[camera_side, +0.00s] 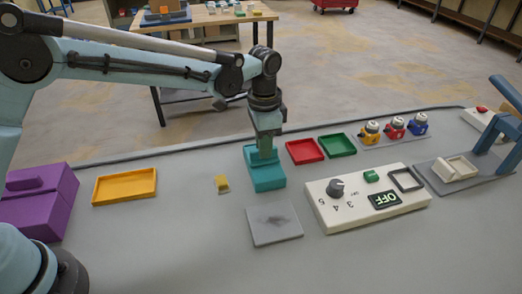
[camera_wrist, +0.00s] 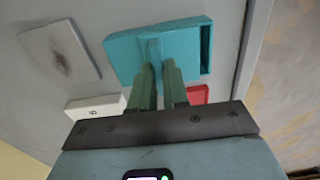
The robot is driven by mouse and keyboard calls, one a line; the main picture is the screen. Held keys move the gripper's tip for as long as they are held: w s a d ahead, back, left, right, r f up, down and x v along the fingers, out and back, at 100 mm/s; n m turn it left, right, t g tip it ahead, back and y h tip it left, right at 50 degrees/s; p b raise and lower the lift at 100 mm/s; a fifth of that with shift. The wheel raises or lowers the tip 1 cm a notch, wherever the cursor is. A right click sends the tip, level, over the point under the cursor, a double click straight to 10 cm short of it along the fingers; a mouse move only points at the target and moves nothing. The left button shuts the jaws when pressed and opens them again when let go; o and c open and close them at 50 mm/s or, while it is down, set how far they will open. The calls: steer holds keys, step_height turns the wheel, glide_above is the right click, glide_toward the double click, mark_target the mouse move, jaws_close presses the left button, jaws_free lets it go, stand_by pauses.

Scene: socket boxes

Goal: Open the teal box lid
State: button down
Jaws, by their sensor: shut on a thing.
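The teal box (camera_side: 265,177) stands on the grey table near the middle, right below my gripper (camera_side: 264,155). In the wrist view the teal lid (camera_wrist: 125,52) covers most of the box, and a dark gap shows along the box's right end. A raised teal handle (camera_wrist: 152,47) sits on the lid. My gripper (camera_wrist: 160,68) has its two green fingers closed around this handle. How far the lid has shifted on the box is hard to tell from the side view, where the gripper covers part of it.
A red tray (camera_side: 305,151) and a green tray (camera_side: 337,145) lie right behind the box. A white control panel (camera_side: 345,212) is at right, a grey plate (camera_side: 273,224) in front. A small yellow block (camera_side: 222,184), a yellow tray (camera_side: 125,187) and a purple box (camera_side: 40,200) are at left.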

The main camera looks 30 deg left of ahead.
steer(key=s+d, duration=0.3)
steer(key=shift+s+d, duration=0.25)
steer(key=c, duration=1.1)
jaws_free()
step_height(320, 180, up, 12)
steer(key=shift+r, duration=0.1)
steer(key=shift+a, duration=0.1)
